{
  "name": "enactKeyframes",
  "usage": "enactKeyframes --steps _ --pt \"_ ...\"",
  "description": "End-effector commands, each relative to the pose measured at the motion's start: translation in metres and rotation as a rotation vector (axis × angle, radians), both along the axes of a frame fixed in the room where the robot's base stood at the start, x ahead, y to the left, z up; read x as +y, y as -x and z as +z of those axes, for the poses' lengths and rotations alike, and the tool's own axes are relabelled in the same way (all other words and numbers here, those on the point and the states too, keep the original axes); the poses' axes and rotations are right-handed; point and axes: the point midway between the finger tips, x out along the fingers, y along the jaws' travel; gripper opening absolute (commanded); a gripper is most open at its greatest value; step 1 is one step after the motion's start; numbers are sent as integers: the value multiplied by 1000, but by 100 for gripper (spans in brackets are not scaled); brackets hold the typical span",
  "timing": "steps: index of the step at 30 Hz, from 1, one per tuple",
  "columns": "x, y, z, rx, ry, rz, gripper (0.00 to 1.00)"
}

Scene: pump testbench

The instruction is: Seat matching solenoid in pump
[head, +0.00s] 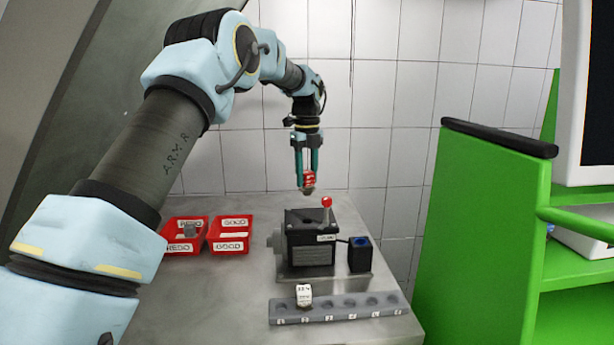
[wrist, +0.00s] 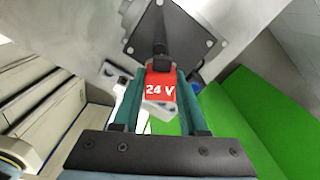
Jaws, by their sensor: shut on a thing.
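My gripper (head: 307,172) hangs above the pump (head: 311,242), with its green fingers shut on a red solenoid (head: 309,180). In the wrist view the solenoid (wrist: 160,87) shows a white "24 V" label and sits between the fingertips (wrist: 158,78). The solenoid is apart from the pump, a little above and behind its top in the head view. The pump is a dark box with a red-knobbed lever (head: 326,203) on top. A white solenoid (head: 304,294) stands in the grey holder (head: 345,309); its label is too small to read surely.
Red bins marked REDO (head: 178,248) and GOOD (head: 229,247) stand left of the pump; a grey part lies in the REDO bin. A small black box with a blue top (head: 360,254) stands right of the pump. A green cabinet (head: 480,235) bounds the right side.

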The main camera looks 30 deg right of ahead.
Motion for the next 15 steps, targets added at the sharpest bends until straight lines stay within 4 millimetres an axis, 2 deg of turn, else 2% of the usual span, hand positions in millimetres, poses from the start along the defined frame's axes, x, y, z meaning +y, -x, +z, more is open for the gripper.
enactKeyframes --steps 15 --pt "0 1 -46 1 -2 -1 2"
